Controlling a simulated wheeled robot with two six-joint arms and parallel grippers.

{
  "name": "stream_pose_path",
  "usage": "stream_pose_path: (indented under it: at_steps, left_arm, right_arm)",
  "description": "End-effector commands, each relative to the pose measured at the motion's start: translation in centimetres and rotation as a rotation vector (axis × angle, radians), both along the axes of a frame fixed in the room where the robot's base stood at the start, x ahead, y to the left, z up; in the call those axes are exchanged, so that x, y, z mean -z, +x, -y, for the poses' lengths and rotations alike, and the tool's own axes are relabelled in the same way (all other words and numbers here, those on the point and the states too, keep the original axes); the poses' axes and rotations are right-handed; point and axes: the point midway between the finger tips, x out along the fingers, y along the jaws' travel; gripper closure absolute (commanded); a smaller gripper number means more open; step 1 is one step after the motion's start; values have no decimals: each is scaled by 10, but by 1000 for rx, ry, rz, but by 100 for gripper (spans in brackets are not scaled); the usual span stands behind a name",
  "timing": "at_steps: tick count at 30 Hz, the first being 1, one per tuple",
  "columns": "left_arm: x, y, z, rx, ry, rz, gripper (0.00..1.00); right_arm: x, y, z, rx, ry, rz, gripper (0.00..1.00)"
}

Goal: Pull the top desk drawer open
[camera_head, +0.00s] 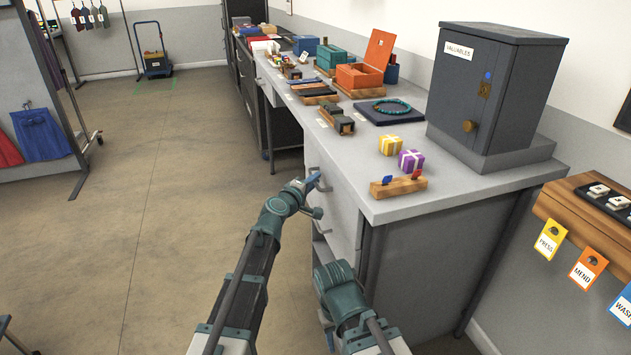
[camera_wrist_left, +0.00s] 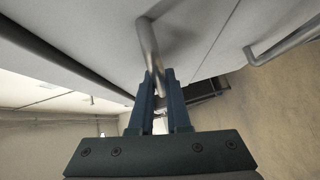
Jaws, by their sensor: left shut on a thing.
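The desk (camera_head: 440,207) stands right of centre, with a pale front facing left. The top drawer's front (camera_head: 338,184) is on that face, just below the desktop. My left gripper (camera_head: 314,181) is at this front. In the left wrist view my left gripper (camera_wrist_left: 160,85) is shut on the top drawer's metal bar handle (camera_wrist_left: 148,42), which runs between its fingers. A second bar handle (camera_wrist_left: 280,44) shows on the neighbouring front. I cannot tell whether the drawer stands out from the desk. My right arm reaches in low at the desk's near corner; its gripper does not show.
On the desktop are a grey valuables safe (camera_head: 492,90), a yellow gift box (camera_head: 389,145), a purple gift box (camera_head: 411,160) and a wooden block with pegs (camera_head: 398,186). The floor (camera_head: 170,200) left of the desk is clear. Wooden shelving with tags (camera_head: 586,268) stands at right.

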Motion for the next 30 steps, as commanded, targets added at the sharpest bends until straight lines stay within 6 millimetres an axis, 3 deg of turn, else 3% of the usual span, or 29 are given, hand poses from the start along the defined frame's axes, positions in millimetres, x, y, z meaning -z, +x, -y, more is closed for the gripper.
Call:
stream_pose_path:
  at_steps: [8, 21, 30]
  left_arm:
    - [0, -17, -48, -4, 1, -1, 100]
    - [0, -55, -164, -5, 2, 0, 100]
    - [0, -76, -232, -3, 2, -1, 100]
  right_arm:
    - [0, 0, 0, 0, 0, 0, 50]
    - [0, 0, 0, 0, 0, 0, 50]
    - [0, 0, 0, 0, 0, 0, 50]
